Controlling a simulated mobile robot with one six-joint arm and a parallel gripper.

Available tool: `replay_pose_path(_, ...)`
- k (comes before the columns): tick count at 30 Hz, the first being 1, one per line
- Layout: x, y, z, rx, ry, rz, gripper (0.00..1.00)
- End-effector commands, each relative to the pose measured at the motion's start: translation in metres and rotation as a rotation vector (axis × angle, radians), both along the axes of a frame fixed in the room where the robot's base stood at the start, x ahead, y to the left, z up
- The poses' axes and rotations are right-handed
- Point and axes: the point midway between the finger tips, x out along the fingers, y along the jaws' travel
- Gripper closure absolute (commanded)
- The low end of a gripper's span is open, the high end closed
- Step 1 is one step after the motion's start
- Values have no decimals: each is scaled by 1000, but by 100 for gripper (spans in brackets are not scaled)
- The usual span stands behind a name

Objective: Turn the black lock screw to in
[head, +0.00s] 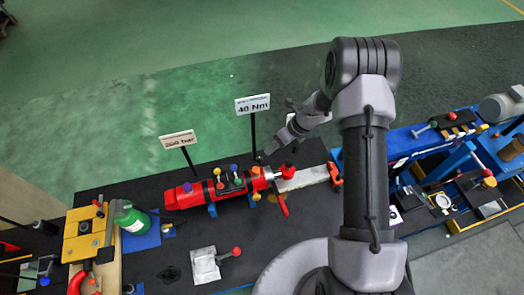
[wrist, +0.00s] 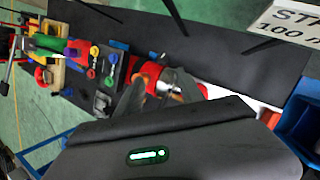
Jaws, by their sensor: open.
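The red cylinder unit (head: 185,196) lies along the black bench mat, with several coloured knobs on top and a silver section at its right end. In the wrist view its red body (wrist: 150,69) and silver end show just beyond the fingers. I cannot pick out the black lock screw for certain; it may be small or hidden behind my gripper. My gripper (head: 265,157) is above the right end of the unit, near a red ball knob (head: 287,170).
Sign posts reading "40 Nm" (head: 252,104) and "bar" (head: 178,140) stand behind the unit. Blue stands (head: 420,135) crowd the right.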

Motion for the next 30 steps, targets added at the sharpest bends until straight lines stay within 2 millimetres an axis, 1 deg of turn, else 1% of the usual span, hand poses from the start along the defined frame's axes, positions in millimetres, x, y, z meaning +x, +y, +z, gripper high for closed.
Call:
replay_pose_path(1,1,7,-15,0,3,0,55)
replay_pose_path(6,7,30,-59,0,3,-2,55)
replay_pose_path(9,10,40,-79,0,1,-3,55)
replay_pose_path(12,13,47,-92,0,0,-3,55)
replay_pose_path(17,14,51,-102,0,0,-6,55)
replay_pose_path(24,15,52,-102,0,-1,-6,55)
replay_pose_path(26,15,52,-102,0,-1,-6,65)
replay_pose_path(30,14,52,-102,0,-1,-6,93)
